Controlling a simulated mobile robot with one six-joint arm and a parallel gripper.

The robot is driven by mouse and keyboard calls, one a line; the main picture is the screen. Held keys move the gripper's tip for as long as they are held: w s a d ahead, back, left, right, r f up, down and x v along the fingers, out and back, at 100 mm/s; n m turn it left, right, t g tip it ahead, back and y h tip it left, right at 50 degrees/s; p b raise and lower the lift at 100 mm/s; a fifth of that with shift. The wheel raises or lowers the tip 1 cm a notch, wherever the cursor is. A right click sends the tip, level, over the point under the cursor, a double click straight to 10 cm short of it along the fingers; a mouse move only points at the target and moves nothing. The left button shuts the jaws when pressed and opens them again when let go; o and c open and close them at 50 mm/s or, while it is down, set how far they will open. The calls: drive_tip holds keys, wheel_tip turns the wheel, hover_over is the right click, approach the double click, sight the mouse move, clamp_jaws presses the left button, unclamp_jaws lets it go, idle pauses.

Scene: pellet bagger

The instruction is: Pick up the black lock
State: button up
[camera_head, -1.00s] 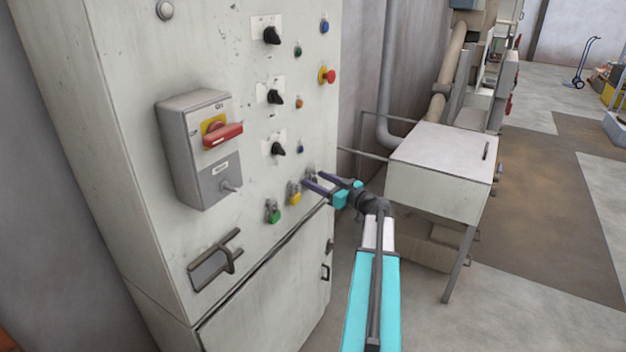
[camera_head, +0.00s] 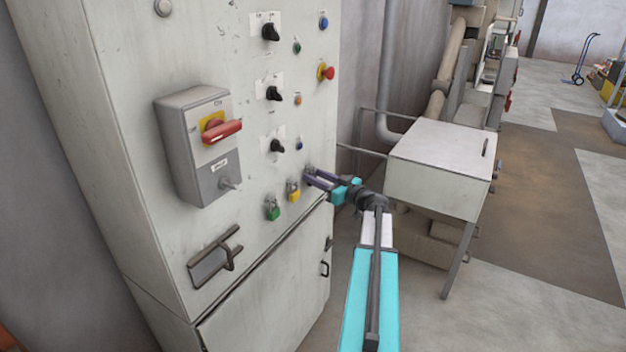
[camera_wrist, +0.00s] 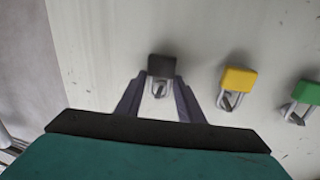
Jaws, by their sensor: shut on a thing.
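The black lock (camera_wrist: 161,65) hangs on the pale cabinet front, with its shackle showing in the wrist view. My gripper (camera_wrist: 160,82) is shut on it, one finger on each side of the black body. In the head view my gripper (camera_head: 312,178) reaches the cabinet's right side, and the fingers mostly hide the lock there. A yellow lock (camera_head: 293,191) and a green lock (camera_head: 272,209) hang to the left of it in the head view. In the wrist view the yellow lock (camera_wrist: 238,80) and green lock (camera_wrist: 305,94) are to the right.
The cabinet (camera_head: 130,180) carries a grey switch box (camera_head: 195,145) with a red handle, several knobs and buttons, and a handle (camera_head: 216,258) below. A pale metal box on legs (camera_head: 440,180) stands to the right of my arm. Floor is open at the far right.

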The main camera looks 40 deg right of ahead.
drive_tip(key=shift+r+b, duration=0.25)
drive_tip(key=shift+b, duration=0.05)
drive_tip(key=shift+r, duration=0.25)
drive_tip(key=shift+s+r+b, duration=0.2)
drive_tip(key=shift+b, duration=0.25)
drive_tip(key=s+b, duration=0.5)
drive_tip(key=s, duration=1.2)
drive_tip(key=shift+s+d, duration=0.3)
drive_tip(key=shift+d, duration=0.1)
